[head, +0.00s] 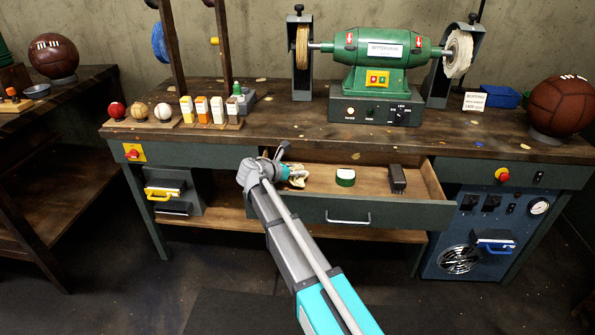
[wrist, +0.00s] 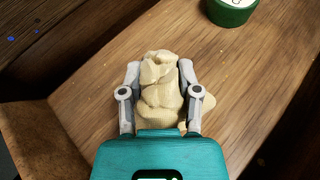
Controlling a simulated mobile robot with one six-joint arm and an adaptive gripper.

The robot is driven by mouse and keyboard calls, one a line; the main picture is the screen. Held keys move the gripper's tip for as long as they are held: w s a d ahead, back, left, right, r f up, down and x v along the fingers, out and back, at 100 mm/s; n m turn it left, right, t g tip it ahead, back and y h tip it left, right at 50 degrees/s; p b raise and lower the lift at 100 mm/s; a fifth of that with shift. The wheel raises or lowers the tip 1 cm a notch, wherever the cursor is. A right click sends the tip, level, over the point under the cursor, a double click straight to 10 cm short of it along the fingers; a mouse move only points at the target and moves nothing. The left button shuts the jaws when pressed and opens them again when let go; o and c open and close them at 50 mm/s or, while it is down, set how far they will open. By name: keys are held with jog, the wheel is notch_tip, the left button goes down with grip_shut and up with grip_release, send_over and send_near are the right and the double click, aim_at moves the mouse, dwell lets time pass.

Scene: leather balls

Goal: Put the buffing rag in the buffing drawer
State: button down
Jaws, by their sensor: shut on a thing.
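The buffing rag (wrist: 162,88) is a crumpled pale yellow cloth. My gripper (wrist: 160,80) is shut on it, one finger on each side, in the wrist view. In the head view the rag (head: 298,174) shows at the tip of my gripper (head: 290,172), over the left part of an open drawer (head: 350,212) under the bench. The drawer has a wooden floor, a dark green front and a metal handle. I cannot tell whether the rag touches the drawer floor. Part of the drawer's left side is hidden by my arm.
A green round tin (head: 345,177) and a dark brush-like block (head: 397,179) lie in the drawer, right of the rag. The tin also shows in the wrist view (wrist: 231,12). A green buffing machine (head: 380,50) stands on the bench above. Drawer floor between rag and tin is bare.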

jog(key=shift+c, duration=1.5)
grip_release()
jog(key=shift+r, duration=0.15)
jog(key=shift+r+p, duration=0.4)
jog(key=shift+p, duration=0.25)
jog(key=shift+s+a+r, duration=0.15)
jog(key=shift+r, duration=0.1)
jog(key=p+v, duration=0.4)
jog(key=v, duration=0.7)
jog(key=shift+s+p, duration=0.2)
jog(key=shift+p, duration=0.1)
jog(key=shift+a, duration=0.1)
